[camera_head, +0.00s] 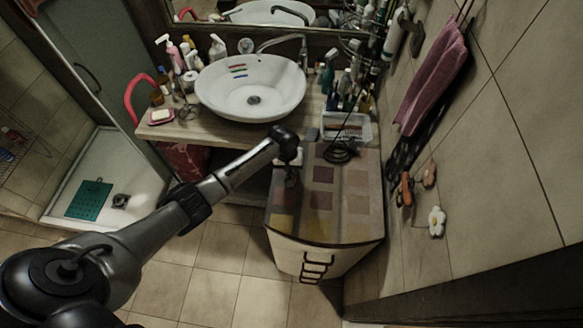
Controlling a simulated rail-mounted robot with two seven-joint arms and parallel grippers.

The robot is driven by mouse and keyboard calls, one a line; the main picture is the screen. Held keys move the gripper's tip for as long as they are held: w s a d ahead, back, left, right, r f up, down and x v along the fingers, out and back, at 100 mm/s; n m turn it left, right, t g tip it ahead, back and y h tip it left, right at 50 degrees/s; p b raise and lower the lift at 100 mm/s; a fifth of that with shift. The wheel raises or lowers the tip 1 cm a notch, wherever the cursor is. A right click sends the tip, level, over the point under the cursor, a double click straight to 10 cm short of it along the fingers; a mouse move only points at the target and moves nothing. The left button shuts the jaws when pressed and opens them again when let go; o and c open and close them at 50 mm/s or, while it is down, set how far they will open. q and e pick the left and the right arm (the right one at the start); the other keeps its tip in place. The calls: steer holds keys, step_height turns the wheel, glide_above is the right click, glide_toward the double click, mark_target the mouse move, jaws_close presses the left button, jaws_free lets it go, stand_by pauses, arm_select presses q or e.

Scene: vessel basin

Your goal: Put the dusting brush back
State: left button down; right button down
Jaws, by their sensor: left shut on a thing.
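My left arm comes in from the lower left. Its gripper (290,178) points down over the left part of the patterned cabinet top (340,222). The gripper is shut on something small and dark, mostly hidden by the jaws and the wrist. I cannot make out whether this is the dusting brush, or whether it touches the cabinet top. An orange-handled item (407,188) hangs on the right wall near dark, bristly or stringy material; I cannot tell what it is. My right gripper is not in view.
A white basin (250,88) stands on a wooden counter (185,130) with several bottles. A tray (345,127) and black cable (341,152) lie at the cabinet's back. Flower-shaped wall pieces (437,221) and a pink towel (433,78) are on the right. The floor (225,262) left of the cabinet is clear.

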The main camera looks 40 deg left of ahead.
arm_select(q)
steer(key=shift+f, duration=0.1)
steer(key=c, duration=1.6)
jaws_free()
steer(key=o, duration=0.4)
